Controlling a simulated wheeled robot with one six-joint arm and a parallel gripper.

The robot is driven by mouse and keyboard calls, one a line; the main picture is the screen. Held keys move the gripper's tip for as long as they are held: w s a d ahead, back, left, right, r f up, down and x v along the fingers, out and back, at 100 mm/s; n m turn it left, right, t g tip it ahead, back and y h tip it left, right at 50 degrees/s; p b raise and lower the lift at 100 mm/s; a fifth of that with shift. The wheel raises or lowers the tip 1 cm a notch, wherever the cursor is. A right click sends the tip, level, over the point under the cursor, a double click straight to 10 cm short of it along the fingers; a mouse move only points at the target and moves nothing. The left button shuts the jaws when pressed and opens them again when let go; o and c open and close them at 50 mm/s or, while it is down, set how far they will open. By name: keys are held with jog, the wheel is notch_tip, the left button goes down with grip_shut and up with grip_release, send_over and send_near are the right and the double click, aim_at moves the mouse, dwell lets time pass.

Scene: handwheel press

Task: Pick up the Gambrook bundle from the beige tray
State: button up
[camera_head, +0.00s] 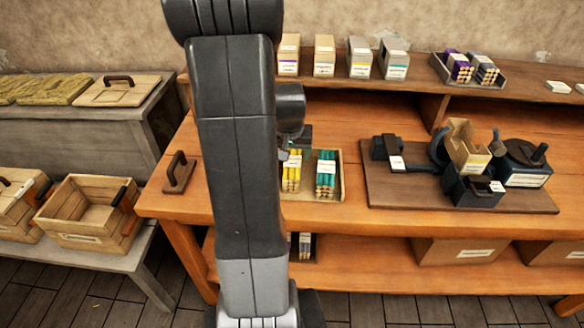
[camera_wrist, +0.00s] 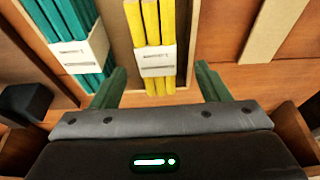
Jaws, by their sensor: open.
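The beige tray (camera_head: 342,188) lies on the orange wooden bench, partly hidden behind my arm. It holds a yellow bundle (camera_head: 291,170) and a teal bundle (camera_head: 326,172), each with a white paper band. The band print is too small to read, so I cannot tell which is Gambrook. In the wrist view, my gripper (camera_wrist: 160,86) is open and empty, its green fingers wide apart. The yellow bundle (camera_wrist: 150,35) lies ahead between the finger lines, with its near end close to the fingertips. The teal bundle (camera_wrist: 72,30) is to its left.
A board with a handwheel press (camera_head: 470,170) stands right of the tray. A wooden piece with a handle (camera_head: 179,173) lies to the left. Cartons (camera_head: 361,58) and a dark tray of bundles (camera_head: 440,66) are on the back shelf. An open crate (camera_head: 85,238) stands at left.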

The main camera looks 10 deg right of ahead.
aim_at(292, 161)
jog(key=shift+x, duration=2)
jog(key=shift+d, duration=0.2)
jog(key=c, duration=1.2)
jog(key=shift+r, duration=0.15)
